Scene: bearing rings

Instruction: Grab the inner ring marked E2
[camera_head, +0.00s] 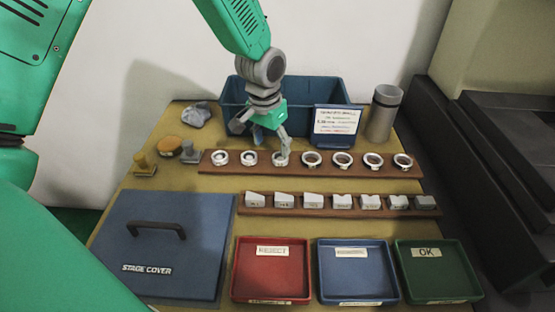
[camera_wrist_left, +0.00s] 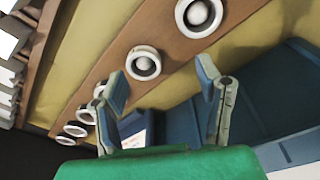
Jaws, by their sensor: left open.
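Several pale metal rings stand in a row on a brown rack in the head view; one is the third ring from the left (camera_head: 281,158). I cannot read a mark E2 on any ring. My left gripper (camera_head: 260,138) is open and empty, pointing down at the rack's left part, with one fingertip over the third ring. In the left wrist view the open fingers (camera_wrist_left: 160,80) stand either side of a ring (camera_wrist_left: 143,63), which lies just beyond them. Another ring (camera_wrist_left: 199,16) lies farther up. My right gripper is not in view.
A blue bin (camera_head: 232,98) with a sign (camera_head: 337,121) stands behind the rack, beside a grey cylinder (camera_head: 383,113). In front are a lower rack of grey blocks (camera_head: 313,201), a stage cover (camera_head: 160,245) and red (camera_head: 271,275), blue (camera_head: 355,278) and green (camera_head: 438,275) trays.

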